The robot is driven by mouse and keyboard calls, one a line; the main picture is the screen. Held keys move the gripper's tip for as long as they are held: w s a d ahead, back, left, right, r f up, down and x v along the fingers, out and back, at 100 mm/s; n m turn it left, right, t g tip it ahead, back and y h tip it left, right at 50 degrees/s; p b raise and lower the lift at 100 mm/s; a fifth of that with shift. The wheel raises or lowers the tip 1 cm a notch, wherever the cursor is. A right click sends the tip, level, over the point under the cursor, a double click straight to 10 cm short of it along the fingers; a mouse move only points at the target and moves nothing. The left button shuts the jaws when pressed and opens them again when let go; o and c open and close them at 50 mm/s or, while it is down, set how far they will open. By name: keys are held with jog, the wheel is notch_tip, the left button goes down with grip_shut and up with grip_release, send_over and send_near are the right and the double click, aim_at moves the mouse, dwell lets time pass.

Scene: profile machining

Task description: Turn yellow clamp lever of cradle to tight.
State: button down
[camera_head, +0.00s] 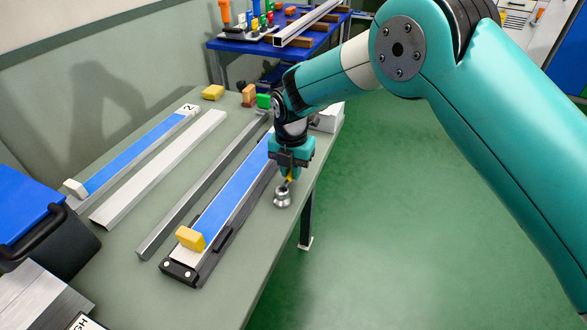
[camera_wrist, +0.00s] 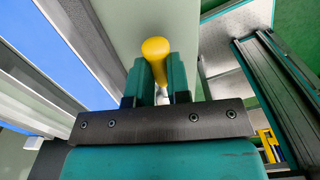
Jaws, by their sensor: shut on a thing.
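The yellow clamp lever shows in the wrist view as a rounded yellow knob (camera_wrist: 155,47) between my two teal fingers. In the head view only a small bit of yellow (camera_head: 289,179) shows below my gripper (camera_head: 288,174). My gripper points down and is shut on the lever. A round metal base (camera_head: 282,197) stands just below it, beside the right side of the cradle. The cradle (camera_head: 180,271) is a long dark frame holding a bar with a blue top (camera_head: 227,205). My gripper and wrist hide the lever's shaft and the cradle's far part.
A yellow block (camera_head: 190,238) sits at the cradle's near end. A grey bar (camera_head: 193,194), a white bar (camera_head: 158,166) and a blue-topped piece (camera_head: 130,158) lie to its left. A dark case with a blue lid (camera_head: 28,210) stands near left. Open green floor lies right.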

jog(key=shift+s+a, duration=0.1)
jog(key=shift+a, duration=0.05)
jog(key=c, duration=1.1)
grip_release()
jog(key=shift+r, duration=0.2)
notch_tip(320, 180, up, 17)
jog(key=shift+b, duration=0.6)
